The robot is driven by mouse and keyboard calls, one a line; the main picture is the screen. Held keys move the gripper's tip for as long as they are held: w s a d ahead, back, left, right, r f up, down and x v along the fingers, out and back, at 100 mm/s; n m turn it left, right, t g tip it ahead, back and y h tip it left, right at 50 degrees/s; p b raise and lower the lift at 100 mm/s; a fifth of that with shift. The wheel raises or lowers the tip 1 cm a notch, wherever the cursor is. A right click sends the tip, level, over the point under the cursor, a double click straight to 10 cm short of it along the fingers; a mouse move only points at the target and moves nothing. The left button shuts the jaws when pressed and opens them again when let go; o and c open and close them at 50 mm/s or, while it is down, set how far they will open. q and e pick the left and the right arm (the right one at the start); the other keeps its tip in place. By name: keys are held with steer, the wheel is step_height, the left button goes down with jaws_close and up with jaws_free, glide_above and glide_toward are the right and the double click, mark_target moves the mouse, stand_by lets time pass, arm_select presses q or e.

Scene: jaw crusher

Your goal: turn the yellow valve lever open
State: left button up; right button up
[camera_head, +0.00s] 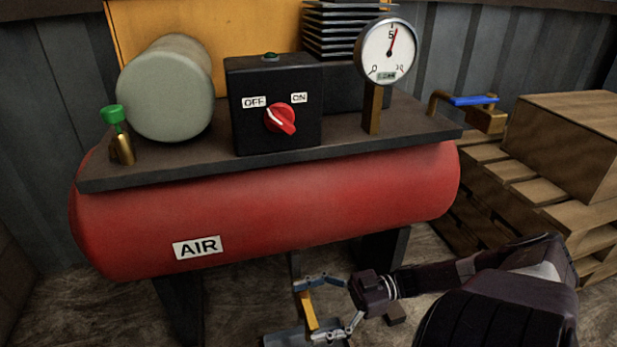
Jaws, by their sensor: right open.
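The yellow valve lever (307,306) is low in the middle of the head view, under the red tank. It is a short yellow bar, standing nearly upright in the picture with a slight tilt. My right gripper (312,311) comes in from the right and is open. One finger is by the lever's upper end and the other by its lower end; I cannot tell whether they touch it. A grey metal part (285,338) shows below the lever at the bottom edge. My left gripper is not in view.
The red air tank (330,190) hangs over the lever on dark legs (181,305). On top are a black box with a red OFF/ON knob (281,118), a gauge (387,52), a green-knobbed valve (114,116) and a blue-handled valve (474,101). Pallets (520,190) with a box stand at right.

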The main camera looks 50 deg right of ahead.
steer(key=v, duration=1.2)
stand_by(0.4)
